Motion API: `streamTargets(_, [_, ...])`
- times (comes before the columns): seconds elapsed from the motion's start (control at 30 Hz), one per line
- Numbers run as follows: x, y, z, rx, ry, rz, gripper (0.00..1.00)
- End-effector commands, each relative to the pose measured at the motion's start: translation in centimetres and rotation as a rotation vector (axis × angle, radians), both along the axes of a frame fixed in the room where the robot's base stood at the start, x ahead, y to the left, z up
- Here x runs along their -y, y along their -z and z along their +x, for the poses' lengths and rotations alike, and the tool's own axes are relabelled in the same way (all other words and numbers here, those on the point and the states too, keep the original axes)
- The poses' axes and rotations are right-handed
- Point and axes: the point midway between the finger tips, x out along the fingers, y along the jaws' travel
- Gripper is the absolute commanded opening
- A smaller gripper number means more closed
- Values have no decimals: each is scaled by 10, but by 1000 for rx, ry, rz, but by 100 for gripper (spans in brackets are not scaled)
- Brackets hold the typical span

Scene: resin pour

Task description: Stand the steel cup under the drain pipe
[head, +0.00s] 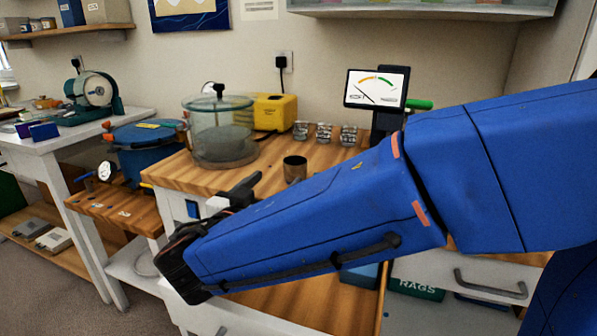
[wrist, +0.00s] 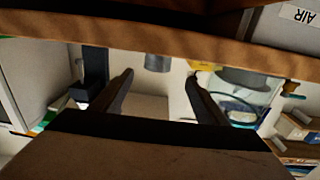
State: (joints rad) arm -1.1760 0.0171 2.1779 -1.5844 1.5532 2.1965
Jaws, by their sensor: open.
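The steel cup (head: 295,168) is a small dark metallic cylinder standing upright on the wooden bench top, just beyond my arm in the head view. In the wrist view, which looks upside down, a grey cylinder that appears to be the cup (wrist: 157,62) lies ahead, between the lines of my fingers. My gripper (wrist: 162,80) is open and empty, its two dark fingers apart and clear of the cup. In the head view the gripper (head: 245,188) shows only partly, at the bench's front left edge. I cannot make out a drain pipe in either view.
A lidded glass chamber (head: 222,145) stands left of the cup, with a yellow unit (head: 272,112) behind it. Several small metallic pieces (head: 323,132) and a gauge screen (head: 376,88) are at the back. A blue pot (head: 146,150) is at left. My arm hides much of the bench.

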Motion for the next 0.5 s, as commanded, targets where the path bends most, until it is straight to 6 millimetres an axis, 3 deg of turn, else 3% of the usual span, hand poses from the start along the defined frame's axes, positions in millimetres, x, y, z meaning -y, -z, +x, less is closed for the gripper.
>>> streamTargets(0.5, [30,0,71,-2,5,-1,67])
